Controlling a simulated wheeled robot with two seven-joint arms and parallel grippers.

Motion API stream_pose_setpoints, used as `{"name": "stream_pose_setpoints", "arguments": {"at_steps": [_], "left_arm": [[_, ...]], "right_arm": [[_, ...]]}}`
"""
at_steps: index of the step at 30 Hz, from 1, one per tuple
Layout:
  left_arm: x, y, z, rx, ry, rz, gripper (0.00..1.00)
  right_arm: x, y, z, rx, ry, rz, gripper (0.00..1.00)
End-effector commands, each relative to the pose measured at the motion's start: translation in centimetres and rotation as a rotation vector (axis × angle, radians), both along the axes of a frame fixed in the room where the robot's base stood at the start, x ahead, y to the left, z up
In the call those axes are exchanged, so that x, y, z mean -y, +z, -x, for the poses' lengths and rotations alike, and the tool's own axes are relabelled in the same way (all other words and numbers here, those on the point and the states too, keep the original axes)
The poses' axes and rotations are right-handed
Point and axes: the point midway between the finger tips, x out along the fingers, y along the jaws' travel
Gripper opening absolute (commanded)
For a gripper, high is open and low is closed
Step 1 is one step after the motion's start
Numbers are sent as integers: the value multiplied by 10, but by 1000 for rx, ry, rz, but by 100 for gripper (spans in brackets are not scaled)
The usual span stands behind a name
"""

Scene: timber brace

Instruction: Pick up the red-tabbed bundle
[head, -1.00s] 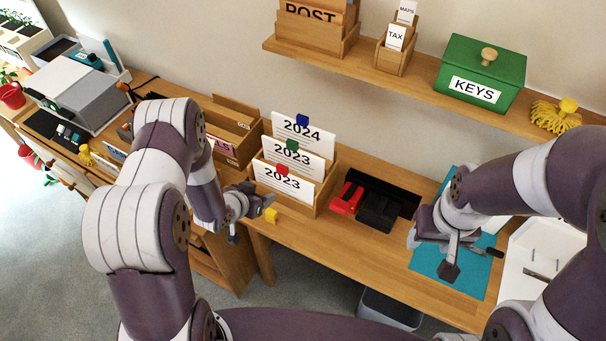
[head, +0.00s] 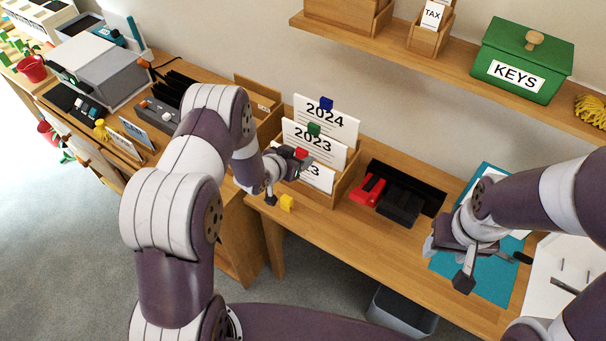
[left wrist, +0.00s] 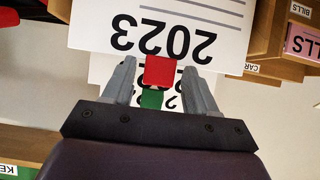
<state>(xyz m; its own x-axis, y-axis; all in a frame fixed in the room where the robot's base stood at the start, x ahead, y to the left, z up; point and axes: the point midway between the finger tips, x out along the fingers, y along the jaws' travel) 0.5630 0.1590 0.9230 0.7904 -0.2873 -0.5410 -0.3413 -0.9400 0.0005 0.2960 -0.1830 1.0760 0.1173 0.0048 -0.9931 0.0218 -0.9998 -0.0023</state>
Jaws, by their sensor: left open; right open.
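The red-tabbed bundle (left wrist: 200,25) is a white card stack marked 2023, standing in front in a wooden holder (head: 345,184). Its red tab (left wrist: 160,71) lies between the open fingers of my left gripper (left wrist: 161,88) in the left wrist view. In the head view my left gripper (head: 287,178) is at the front bundle and hides part of it. My right gripper (head: 491,271) is open and empty above the teal mat at the right.
A yellow block (head: 287,202) lies at the desk's front edge near my left gripper. A red stapler (head: 368,189) and a black tray (head: 425,189) are right of the holder. A shelf (head: 400,55) with a green KEYS box (head: 524,61) hangs above.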

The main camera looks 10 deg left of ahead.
Motion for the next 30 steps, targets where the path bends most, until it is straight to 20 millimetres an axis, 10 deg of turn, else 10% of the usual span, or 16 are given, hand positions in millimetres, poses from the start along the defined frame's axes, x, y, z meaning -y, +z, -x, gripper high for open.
{"name": "stream_pose_setpoints", "arguments": {"at_steps": [3,9,30], "left_arm": [[0,1,0,0,0,0,57],[0,1,0,0,0,0,0],[0,23,-1,2,-1,0,0]], "right_arm": [[0,1,0,0,0,0,54],[0,1,0,0,0,0,54],[0,17,0,0,0,0,54]]}}
